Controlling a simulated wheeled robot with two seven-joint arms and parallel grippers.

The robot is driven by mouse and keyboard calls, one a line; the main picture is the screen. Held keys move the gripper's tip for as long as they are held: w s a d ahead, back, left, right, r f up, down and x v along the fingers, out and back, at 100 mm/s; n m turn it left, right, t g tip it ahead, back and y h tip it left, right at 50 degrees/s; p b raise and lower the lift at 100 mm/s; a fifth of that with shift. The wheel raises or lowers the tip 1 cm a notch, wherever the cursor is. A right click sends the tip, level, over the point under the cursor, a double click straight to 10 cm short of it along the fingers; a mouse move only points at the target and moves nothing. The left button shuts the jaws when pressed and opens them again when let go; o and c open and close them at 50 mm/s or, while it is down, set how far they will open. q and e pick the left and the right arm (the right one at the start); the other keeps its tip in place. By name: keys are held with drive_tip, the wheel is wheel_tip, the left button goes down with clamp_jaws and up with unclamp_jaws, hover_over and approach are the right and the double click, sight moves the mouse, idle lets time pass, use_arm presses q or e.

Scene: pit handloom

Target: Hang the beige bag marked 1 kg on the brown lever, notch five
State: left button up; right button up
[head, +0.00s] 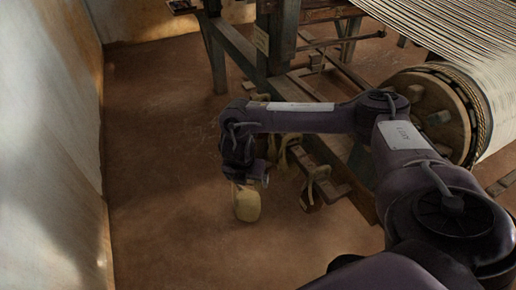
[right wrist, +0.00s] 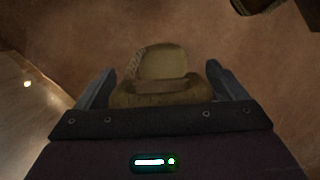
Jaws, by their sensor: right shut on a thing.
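The beige bag (head: 246,205) hangs below my right gripper (head: 243,183) in the head view, above the brown floor. In the right wrist view the bag (right wrist: 162,66) sits between the two fingers of my right gripper (right wrist: 160,88), which is shut on it. No 1 kg mark can be read on it. Wooden lever parts (head: 318,174) stand low beside the loom, to the right of the bag and apart from it. Their notches are too small to tell apart, and my arm covers part of that area. My left gripper is not in view.
The loom's wooden frame (head: 274,45) and its large warp roller (head: 432,108) with pale threads stand at the upper right. A pale wall (head: 50,130) runs along the left. The floor (head: 160,150) between wall and loom is clear.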

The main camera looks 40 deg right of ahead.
drive_tip(key=w+d+n+t+y+b, duration=0.1)
drive_tip(key=w+d+n+y+b, duration=0.15)
drive_tip(key=d+n, duration=0.5)
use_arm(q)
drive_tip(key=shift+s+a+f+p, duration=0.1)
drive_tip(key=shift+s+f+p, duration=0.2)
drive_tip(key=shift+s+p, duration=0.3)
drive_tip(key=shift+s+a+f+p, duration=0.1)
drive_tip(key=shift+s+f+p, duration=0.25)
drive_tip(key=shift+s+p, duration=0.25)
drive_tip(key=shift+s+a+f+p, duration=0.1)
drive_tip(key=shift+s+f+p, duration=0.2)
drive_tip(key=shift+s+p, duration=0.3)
use_arm(e)
drive_tip(key=w+a, duration=0.4)
drive_tip(key=a, duration=1.1)
drive_tip(key=shift+w+a+h, duration=0.15)
drive_tip(key=shift+w+h, duration=0.05)
drive_tip(key=shift+h, duration=0.15)
